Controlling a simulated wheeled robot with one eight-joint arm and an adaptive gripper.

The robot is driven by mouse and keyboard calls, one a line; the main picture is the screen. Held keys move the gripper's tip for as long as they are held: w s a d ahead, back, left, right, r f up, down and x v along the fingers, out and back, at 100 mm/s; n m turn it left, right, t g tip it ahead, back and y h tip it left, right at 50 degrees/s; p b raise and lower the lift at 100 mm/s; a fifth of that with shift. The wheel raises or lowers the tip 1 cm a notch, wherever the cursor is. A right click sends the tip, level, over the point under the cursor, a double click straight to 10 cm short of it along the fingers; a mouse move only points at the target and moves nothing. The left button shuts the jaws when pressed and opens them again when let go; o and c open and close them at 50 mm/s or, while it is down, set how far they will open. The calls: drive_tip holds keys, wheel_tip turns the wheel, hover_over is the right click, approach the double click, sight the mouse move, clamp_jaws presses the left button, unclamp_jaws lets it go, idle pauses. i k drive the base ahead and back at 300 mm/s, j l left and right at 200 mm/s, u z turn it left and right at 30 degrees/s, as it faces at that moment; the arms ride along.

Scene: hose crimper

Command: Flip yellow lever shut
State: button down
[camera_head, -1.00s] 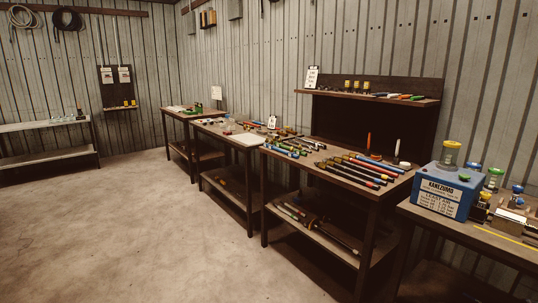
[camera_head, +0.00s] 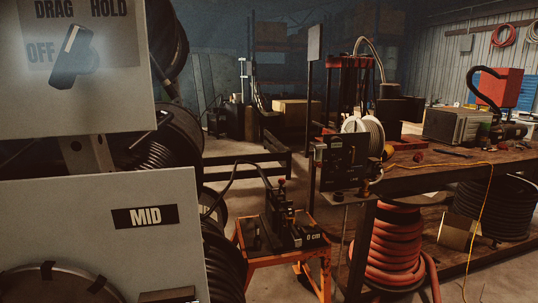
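I cannot make out a yellow lever for certain. A small yellow part (camera_head: 388,153) shows beside a black panel box (camera_head: 343,162) at the right table's near corner; it is too small to tell what it is. A black lever with a white stripe (camera_head: 74,58) is on a grey panel at the upper left, marked DRAG, HOLD and OFF. My gripper is not in view.
A grey panel marked MID (camera_head: 100,235) fills the lower left, close to me, with black hose reels behind it. An orange cart (camera_head: 283,258) carries a black device marked 0 cm. A wooden workbench (camera_head: 450,176) with a yellow cord stands right, above a red hose coil (camera_head: 392,255).

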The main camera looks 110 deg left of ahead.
sight(352, 147)
drive_tip(key=u, duration=3.15)
